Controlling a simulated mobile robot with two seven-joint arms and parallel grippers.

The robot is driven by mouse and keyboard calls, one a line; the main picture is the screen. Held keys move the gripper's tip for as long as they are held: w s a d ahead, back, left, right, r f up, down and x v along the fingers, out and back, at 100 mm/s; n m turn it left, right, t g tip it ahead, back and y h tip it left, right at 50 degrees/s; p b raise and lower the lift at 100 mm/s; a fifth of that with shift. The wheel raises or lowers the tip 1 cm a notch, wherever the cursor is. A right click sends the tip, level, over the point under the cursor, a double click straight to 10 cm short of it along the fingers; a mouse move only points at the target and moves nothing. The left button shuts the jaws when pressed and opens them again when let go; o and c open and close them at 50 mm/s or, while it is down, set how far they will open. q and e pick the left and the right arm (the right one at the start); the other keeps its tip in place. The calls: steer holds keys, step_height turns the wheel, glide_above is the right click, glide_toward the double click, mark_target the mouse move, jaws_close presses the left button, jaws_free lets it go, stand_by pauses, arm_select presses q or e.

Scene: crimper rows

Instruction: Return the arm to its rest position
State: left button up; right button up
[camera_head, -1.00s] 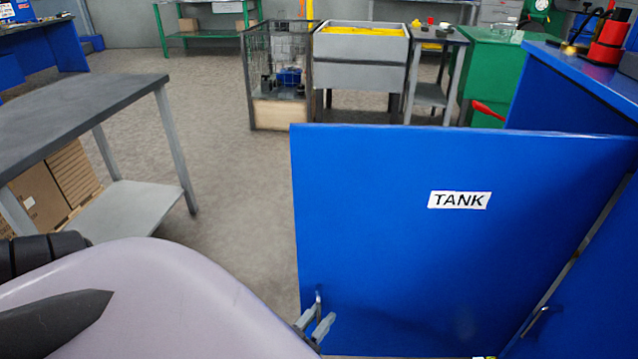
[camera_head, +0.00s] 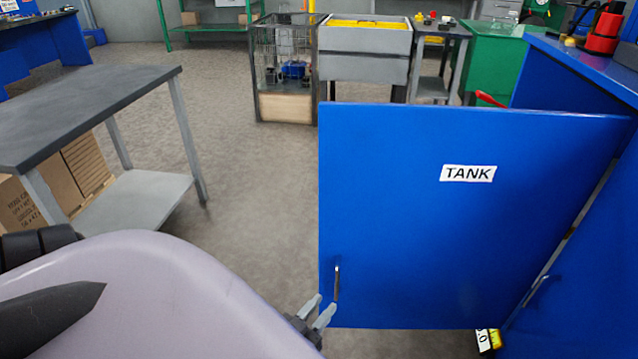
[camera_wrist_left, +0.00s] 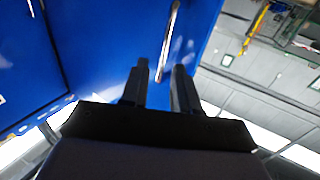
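My left gripper (camera_head: 318,310) is at the lower middle of the head view, beside the lower left corner of an open blue cabinet door (camera_head: 420,220) labelled TANK. Its two fingers are spread with nothing between them. The door's metal handle (camera_head: 337,283) is just above and right of the fingertips, apart from them in the picture. In the left wrist view the open fingers (camera_wrist_left: 160,85) point toward the door, and the handle (camera_wrist_left: 170,42) shows beyond their tips. My right gripper is in neither view.
A grey work table (camera_head: 80,110) with a lower shelf and cardboard boxes (camera_head: 60,185) stands at left. A blue counter (camera_head: 590,75) is at right. A wire cage (camera_head: 285,65) and a grey bin (camera_head: 363,50) stand behind. The floor between table and door is clear.

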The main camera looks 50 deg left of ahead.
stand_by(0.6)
arm_select(q)
steer(key=s+d+r+m+g+h, duration=0.1)
steer(key=s+d+m+g+h, duration=0.2)
steer(key=d, duration=0.4)
steer(key=s+d+r+m+g+h, duration=0.1)
steer(key=s+d+r+g+h, duration=0.1)
steer(key=s+d+g+h, duration=0.3)
step_height(320, 180, up, 10)
steer(key=y+p, duration=0.2)
steer(key=p, duration=1.1)
steer(key=shift+w+t+y, duration=0.15)
steer(key=shift+t+y, duration=0.15)
steer(key=shift+d+f, duration=0.1)
